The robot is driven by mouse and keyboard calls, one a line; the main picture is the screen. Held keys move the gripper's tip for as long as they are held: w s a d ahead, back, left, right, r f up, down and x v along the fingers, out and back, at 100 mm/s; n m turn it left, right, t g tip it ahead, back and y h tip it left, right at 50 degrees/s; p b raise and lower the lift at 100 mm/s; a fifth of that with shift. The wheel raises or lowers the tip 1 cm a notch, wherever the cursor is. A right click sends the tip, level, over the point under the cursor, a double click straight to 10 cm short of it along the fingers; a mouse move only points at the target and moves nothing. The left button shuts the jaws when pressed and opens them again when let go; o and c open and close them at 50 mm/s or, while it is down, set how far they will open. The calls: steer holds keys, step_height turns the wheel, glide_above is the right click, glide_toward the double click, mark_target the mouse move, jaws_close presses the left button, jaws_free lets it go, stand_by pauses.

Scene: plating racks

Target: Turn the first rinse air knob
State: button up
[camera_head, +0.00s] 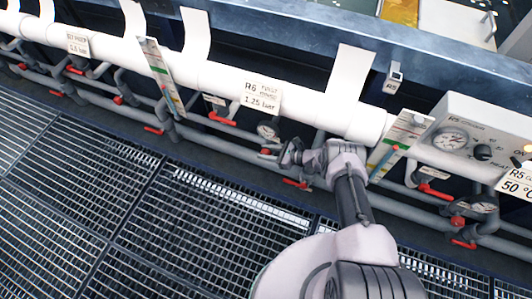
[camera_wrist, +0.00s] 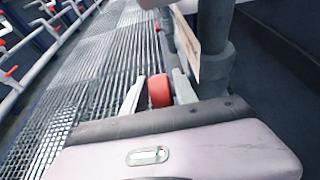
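The first rinse sign (camera_head: 262,93), reading R6 and 1.25 bar, is on the white pipe in the head view. A round gauge (camera_head: 268,131) sits below it, with a small red knob (camera_head: 267,152) under the gauge. My gripper (camera_head: 284,153) is at the pipework, close to the right of this knob. In the wrist view, a red knob (camera_wrist: 160,90) lies between the two pale fingers of my gripper (camera_wrist: 159,88). The fingers are apart, with a narrow gap at the left finger. Contact at the right finger is unclear.
Red lever handles (camera_head: 222,118) and (camera_head: 297,183) sit near the knob on the grey pipes. A control box (camera_head: 475,125) with a gauge is at right. The grating floor (camera_head: 200,220) in front is clear. A sign plate (camera_wrist: 187,47) stands close by the right finger in the wrist view.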

jaws_close()
steer(key=shift+a+r+h+p, duration=0.1)
steer(key=shift+r+h+p, duration=0.25)
steer(key=shift+h+p, duration=0.2)
steer(key=shift+g+h, duration=0.35)
steer(key=shift+g, duration=0.05)
steer(key=shift+f+h, duration=0.35)
steer(key=shift+h, duration=0.25)
jaws_free()
